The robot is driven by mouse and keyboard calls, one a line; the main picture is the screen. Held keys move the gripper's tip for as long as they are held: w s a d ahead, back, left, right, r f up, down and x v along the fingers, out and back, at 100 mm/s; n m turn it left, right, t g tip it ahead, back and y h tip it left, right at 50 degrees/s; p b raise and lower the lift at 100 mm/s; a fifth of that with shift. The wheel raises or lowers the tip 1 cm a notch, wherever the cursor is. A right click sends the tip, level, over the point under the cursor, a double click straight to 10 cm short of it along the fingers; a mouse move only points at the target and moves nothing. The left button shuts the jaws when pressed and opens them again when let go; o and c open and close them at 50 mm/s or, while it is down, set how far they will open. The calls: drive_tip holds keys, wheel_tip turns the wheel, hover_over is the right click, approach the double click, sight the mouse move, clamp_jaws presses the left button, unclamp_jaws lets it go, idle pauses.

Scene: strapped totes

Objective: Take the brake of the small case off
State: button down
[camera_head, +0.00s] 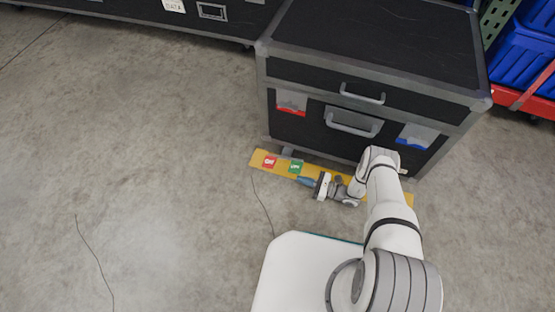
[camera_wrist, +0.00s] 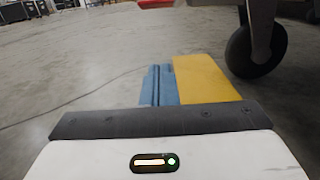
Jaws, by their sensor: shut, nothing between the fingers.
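The small case (camera_head: 375,85) is black with grey edges and stands on the floor at the right in the head view. A yellow brake bar (camera_head: 258,158) runs low along its front, with a red label (camera_head: 269,161) and a green label (camera_head: 295,167) near its left end; their print is too small to read surely. In the wrist view the yellow bar (camera_wrist: 203,78) lies just right of my fingers. My gripper (camera_head: 303,181) is low in front of the bar, by the green label. Its blue fingers (camera_wrist: 158,85) are shut and empty. Whether they touch the bar, I cannot tell.
A dark caster wheel (camera_wrist: 255,52) stands under the case, right of the fingers. A longer black case (camera_head: 150,12) is at the back left. Blue totes (camera_head: 525,55) on a red base are at the right edge. The concrete floor at the left is clear apart from thin dark lines.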

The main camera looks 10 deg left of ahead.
drive_tip(key=shift+a, duration=0.1)
drive_tip(key=a, duration=0.3)
drive_tip(key=a+b, duration=0.1)
drive_tip(key=a, duration=0.2)
drive_tip(key=a+b, duration=0.1)
drive_tip(key=a, duration=0.2)
drive_tip(key=shift+w+a+r, duration=0.1)
drive_tip(key=shift+w+a, duration=0.2)
drive_tip(key=shift+w, duration=0.05)
drive_tip(key=shift+w+a+r, duration=0.1)
drive_tip(key=shift+a+r, duration=0.1)
drive_tip(key=shift+r, duration=0.5)
drive_tip(key=shift+s+a+r, duration=0.1)
drive_tip(key=shift+a+r, duration=0.1)
drive_tip(key=shift+r, duration=0.5)
drive_tip(key=shift+w+a+r, duration=0.1)
drive_tip(key=shift+a+r, duration=0.1)
drive_tip(key=shift+r, duration=0.5)
